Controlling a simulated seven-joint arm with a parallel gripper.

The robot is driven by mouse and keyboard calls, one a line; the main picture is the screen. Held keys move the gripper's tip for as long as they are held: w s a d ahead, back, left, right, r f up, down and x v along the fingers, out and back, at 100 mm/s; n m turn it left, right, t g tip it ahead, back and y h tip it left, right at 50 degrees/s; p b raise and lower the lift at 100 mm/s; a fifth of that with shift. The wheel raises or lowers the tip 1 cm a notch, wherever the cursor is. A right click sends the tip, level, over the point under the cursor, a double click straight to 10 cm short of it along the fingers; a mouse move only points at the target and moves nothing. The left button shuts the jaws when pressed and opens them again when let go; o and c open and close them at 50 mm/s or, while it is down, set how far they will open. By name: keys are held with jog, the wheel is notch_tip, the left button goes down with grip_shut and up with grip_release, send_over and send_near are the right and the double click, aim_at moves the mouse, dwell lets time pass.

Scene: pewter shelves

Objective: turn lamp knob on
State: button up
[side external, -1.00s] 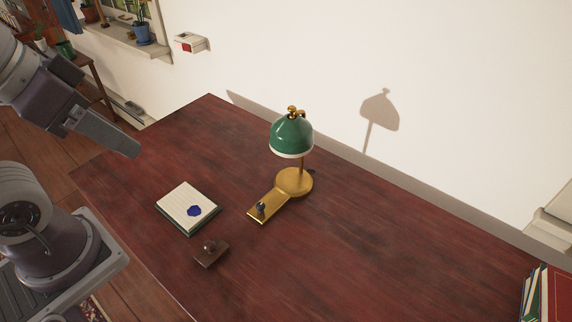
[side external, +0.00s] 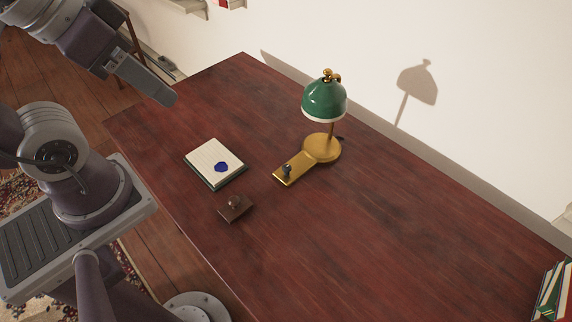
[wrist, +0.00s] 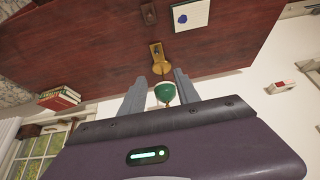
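The desk lamp has a green shade (side external: 323,101) and a brass base (side external: 321,149) with a flat plate reaching toward the front left. A small dark knob (side external: 286,170) stands on that plate; I cannot tell its setting. My gripper (side external: 172,98) is left of the lamp in the side view, well apart from it and holding nothing. In the wrist view, the two fingers of my gripper (wrist: 161,76) are spread apart. The shade (wrist: 165,92) shows between them at a distance, with the knob plate (wrist: 157,50) beyond.
A notepad (side external: 209,159) with a blue mark lies on the dark red desk (side external: 370,240), left of the lamp plate. A small brown block with a handle (side external: 236,209) lies in front of it. Books (side external: 553,295) stand at the far right.

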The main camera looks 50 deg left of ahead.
jog(key=shift+o, duration=0.2)
jog(key=w+f+n+g, duration=0.1)
jog(key=w+n, duration=0.1)
jog(key=w, duration=0.6)
jog(key=shift+f+g, duration=0.25)
jog(key=shift+g, duration=0.05)
jog(key=n+g, duration=0.4)
jog(key=n, duration=0.3)
send_over(287, 166)
notch_tip(287, 166, down, 26)
jog(key=shift+r, duration=0.15)
notch_tip(287, 166, down, 7)
jog(key=shift+s+f, duration=0.1)
jog(key=shift+f, duration=0.05)
grip_shut()
